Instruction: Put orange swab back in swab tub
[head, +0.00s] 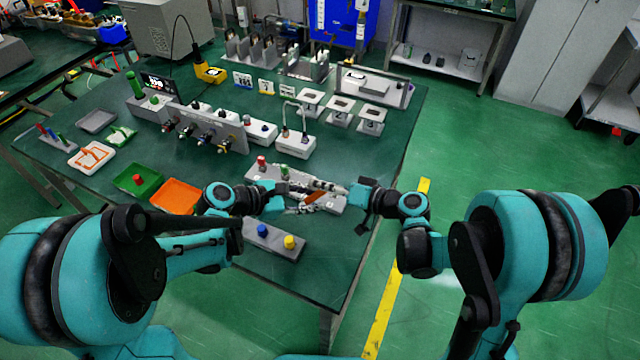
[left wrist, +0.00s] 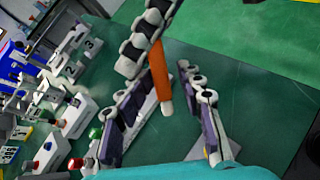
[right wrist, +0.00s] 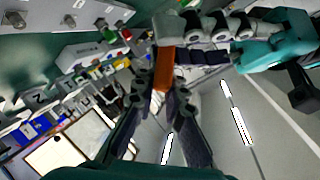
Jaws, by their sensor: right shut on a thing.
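The orange swab (head: 312,198) is held in the air above the table's front right part. In the left wrist view the orange swab (left wrist: 161,72) hangs from my right gripper (left wrist: 148,40), its pale end between the spread fingers of my left gripper (left wrist: 168,78). My left gripper is open around the swab. In the right wrist view the orange swab (right wrist: 164,70) sits between the fingers of my right gripper (right wrist: 160,92), which is shut on it. My left gripper (right wrist: 200,30) is close to the swab's other end. I cannot tell which container is the swab tub.
A grey block with blue and yellow knobs (head: 272,241) stands near the front edge. An orange tray (head: 176,196) and a green tray (head: 137,182) lie at left. A white tray (head: 91,157) is further left. Valves and sample stands fill the back.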

